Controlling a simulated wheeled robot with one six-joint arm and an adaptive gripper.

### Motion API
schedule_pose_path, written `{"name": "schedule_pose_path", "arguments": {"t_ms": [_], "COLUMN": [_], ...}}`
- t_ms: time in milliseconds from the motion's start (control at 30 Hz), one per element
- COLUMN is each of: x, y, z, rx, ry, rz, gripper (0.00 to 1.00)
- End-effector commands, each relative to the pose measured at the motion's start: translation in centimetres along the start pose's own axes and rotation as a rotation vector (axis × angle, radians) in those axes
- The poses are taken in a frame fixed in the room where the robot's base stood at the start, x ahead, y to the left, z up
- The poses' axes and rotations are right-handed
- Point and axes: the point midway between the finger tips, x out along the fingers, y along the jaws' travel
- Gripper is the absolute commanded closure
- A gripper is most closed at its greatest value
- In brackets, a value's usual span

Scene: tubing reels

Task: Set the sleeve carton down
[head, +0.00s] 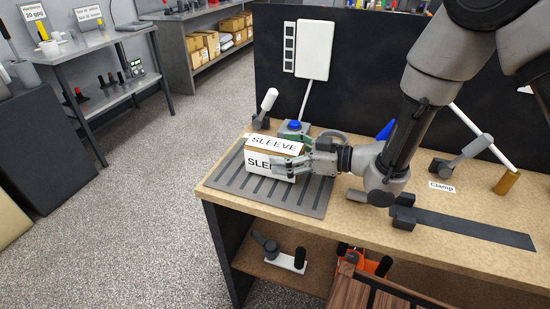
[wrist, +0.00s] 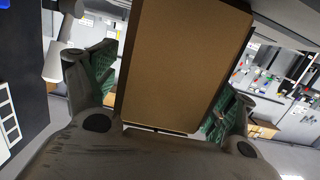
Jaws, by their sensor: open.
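The sleeve carton (head: 262,157) is a box with white faces marked SLEEVE. In the head view it rests on, or just over, the grey slotted mat (head: 307,196) at the left end of the bench. My gripper (head: 292,163) is at the carton's right side, with its fingers around it. In the wrist view the carton's brown face (wrist: 183,65) stands between the two green-padded fingers of my gripper (wrist: 160,98). The fingers are open, with a gap visible at the left pad. The carton's underside is hidden.
Behind the carton are a blue button (head: 295,125) and a white-handled lever (head: 267,102). A clamp (head: 462,154) and a dark strip (head: 475,227) lie to the right on the bench (head: 425,180). A dark panel (head: 375,60) closes the back. The mat's front part is clear.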

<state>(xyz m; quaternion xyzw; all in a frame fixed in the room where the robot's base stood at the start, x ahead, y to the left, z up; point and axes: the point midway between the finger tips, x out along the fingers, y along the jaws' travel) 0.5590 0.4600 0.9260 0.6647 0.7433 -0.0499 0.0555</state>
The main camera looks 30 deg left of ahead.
Motion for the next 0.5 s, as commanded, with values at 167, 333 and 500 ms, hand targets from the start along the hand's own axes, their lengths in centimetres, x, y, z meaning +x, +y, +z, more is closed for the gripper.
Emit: {"name": "schedule_pose_path", "arguments": {"t_ms": [167,333,500], "x": [0.68,0.64,0.63], "y": [0.01,0.02,0.02], "z": [-0.01,-0.01,0.00], "rx": [0.000,0.000,0.000], "ry": [0.000,0.000,0.000], "rz": [0.001,0.001,0.001], "gripper": [0.16,0.23,0.54]}}
